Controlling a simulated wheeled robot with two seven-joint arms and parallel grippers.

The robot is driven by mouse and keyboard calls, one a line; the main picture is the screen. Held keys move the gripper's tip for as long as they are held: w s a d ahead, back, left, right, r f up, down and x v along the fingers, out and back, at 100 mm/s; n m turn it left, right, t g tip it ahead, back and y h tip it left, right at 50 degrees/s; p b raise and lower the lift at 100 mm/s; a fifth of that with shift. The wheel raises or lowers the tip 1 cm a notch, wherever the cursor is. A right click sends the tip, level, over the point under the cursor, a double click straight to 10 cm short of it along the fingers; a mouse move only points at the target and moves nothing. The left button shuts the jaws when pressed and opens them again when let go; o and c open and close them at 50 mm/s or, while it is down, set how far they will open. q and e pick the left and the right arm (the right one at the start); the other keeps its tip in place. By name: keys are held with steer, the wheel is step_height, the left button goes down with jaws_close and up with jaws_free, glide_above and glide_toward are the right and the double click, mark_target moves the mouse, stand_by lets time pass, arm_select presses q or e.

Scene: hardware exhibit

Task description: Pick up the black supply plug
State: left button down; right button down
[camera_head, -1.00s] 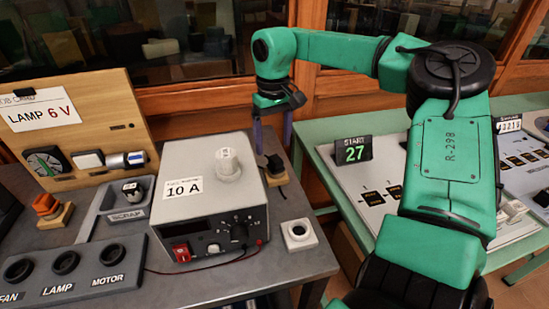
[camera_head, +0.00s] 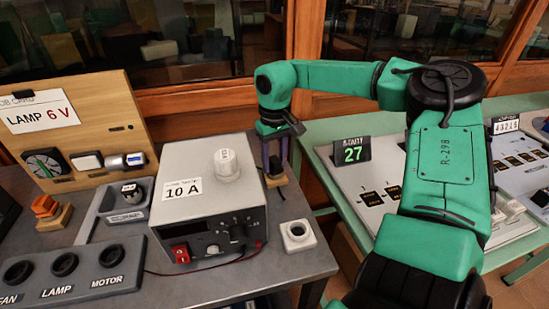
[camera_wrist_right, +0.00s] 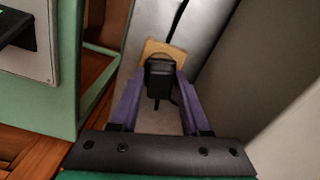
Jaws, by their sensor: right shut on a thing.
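The black supply plug (camera_wrist_right: 159,78) stands on a small wooden base (camera_wrist_right: 163,48) with a dark cable at its far side. In the head view the plug (camera_head: 275,164) is at the right rear of the grey power unit. My right gripper (camera_wrist_right: 160,84) points down with its purple fingers on both sides of the plug, shut on it. My left gripper is not in view.
The grey power unit (camera_head: 210,215) marked 10 A stands close to the left of my right gripper. A white socket block (camera_head: 298,235) lies in front of the plug. A green table (camera_head: 322,172) with a panel is to the right.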

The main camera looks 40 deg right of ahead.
mark_target(275, 159)
step_height(275, 159, up, 20)
steer(key=p, duration=0.2)
steer(key=shift+p, duration=0.35)
